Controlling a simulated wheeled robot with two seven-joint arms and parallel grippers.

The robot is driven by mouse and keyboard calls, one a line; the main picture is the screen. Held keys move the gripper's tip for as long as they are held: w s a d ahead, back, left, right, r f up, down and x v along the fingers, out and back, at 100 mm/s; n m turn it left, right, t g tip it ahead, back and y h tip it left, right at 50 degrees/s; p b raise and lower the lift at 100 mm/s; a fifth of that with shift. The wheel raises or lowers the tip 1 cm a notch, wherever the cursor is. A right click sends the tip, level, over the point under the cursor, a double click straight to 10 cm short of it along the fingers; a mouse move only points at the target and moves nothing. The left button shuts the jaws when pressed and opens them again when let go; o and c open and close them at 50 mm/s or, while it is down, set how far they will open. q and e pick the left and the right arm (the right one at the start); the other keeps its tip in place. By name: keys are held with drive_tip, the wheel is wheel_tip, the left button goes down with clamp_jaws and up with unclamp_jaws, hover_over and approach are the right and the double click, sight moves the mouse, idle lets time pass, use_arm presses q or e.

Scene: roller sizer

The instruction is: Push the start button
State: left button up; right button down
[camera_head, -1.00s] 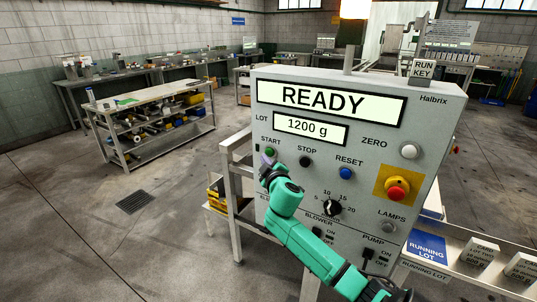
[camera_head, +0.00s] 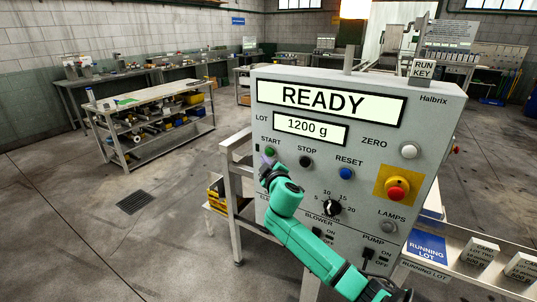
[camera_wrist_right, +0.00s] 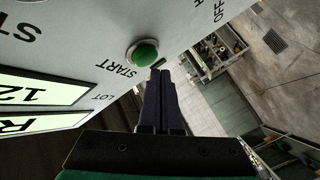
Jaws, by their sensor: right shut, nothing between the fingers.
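The green start button (camera_head: 269,152) is at the left of the grey control panel (camera_head: 375,135), under the label START. My right gripper (camera_head: 268,163) is just below it in the head view, with its green arm reaching up from the lower right. In the right wrist view the green button (camera_wrist_right: 145,53) sits in a pale ring. There the shut fingertips (camera_wrist_right: 158,68) are close beside the button; I cannot tell whether they touch the panel. The gripper holds nothing. The display reads READY, with 1200 g under it. My left gripper is not in view.
The black stop button (camera_head: 305,161), blue reset button (camera_head: 346,173) and white zero button (camera_head: 409,151) are to the right. A red emergency button (camera_head: 397,190) sits on a yellow plate. A black dial (camera_head: 333,208) is lower down. Open floor lies left of the panel.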

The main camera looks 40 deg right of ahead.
drive_tip(key=shift+w+d, duration=0.15)
drive_tip(key=shift+d, duration=0.25)
drive_tip(key=shift+w+d, duration=0.1)
drive_tip(key=shift+d, duration=0.4)
idle(0.8)
drive_tip(key=shift+s+a, duration=0.25)
drive_tip(key=shift+a, duration=0.65)
drive_tip(key=shift+s+a+p, duration=0.1)
drive_tip(key=shift+s+a, duration=0.15)
drive_tip(key=shift+a, duration=0.55)
drive_tip(key=shift+s+a+p, duration=0.1)
drive_tip(key=shift+s+a, duration=0.1)
drive_tip(key=shift+a, duration=0.6)
drive_tip(key=shift+s+a+p, duration=0.1)
drive_tip(key=shift+s+a, duration=0.15)
drive_tip(key=shift+a, duration=0.55)
